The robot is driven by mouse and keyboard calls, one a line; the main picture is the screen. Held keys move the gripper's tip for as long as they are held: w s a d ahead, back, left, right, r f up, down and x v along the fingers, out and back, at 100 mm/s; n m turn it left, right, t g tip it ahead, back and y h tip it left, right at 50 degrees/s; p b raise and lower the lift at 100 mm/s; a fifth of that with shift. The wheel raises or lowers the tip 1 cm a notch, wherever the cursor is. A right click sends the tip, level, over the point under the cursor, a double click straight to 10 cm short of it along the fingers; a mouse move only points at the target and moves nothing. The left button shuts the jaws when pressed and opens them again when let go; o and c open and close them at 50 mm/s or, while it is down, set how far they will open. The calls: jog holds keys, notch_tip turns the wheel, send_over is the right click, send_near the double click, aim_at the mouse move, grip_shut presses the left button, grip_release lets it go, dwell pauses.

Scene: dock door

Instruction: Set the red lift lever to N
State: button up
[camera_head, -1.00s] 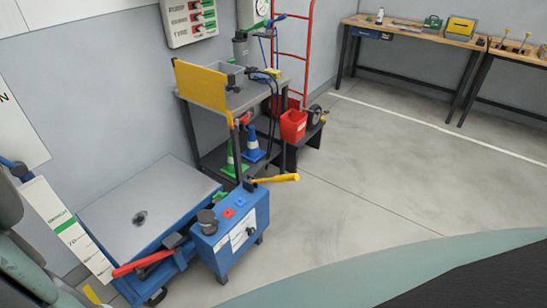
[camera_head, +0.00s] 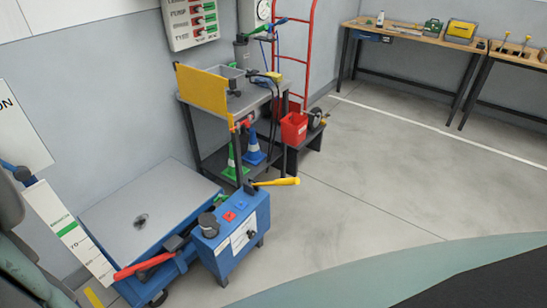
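A red lever (camera_head: 142,265) sticks out at the front of a blue lift table (camera_head: 150,217) with a grey top, at the lower left. It slants, with its red grip end low on the left and its dark pivot end to the right by the blue control box (camera_head: 233,239). No N mark is legible near it. A yellow-handled lever (camera_head: 277,182) rises from behind the box and points right. My gripper is not in view; a pale green and dark part of my own body fills the lower right corner.
A grey cart (camera_head: 240,100) with a yellow panel stands behind the lift, with green (camera_head: 232,163) and blue (camera_head: 254,148) cones on its lower shelf. A red bucket (camera_head: 293,128) is beside it. Workbenches (camera_head: 420,38) stand at the back right. The floor at centre right is clear.

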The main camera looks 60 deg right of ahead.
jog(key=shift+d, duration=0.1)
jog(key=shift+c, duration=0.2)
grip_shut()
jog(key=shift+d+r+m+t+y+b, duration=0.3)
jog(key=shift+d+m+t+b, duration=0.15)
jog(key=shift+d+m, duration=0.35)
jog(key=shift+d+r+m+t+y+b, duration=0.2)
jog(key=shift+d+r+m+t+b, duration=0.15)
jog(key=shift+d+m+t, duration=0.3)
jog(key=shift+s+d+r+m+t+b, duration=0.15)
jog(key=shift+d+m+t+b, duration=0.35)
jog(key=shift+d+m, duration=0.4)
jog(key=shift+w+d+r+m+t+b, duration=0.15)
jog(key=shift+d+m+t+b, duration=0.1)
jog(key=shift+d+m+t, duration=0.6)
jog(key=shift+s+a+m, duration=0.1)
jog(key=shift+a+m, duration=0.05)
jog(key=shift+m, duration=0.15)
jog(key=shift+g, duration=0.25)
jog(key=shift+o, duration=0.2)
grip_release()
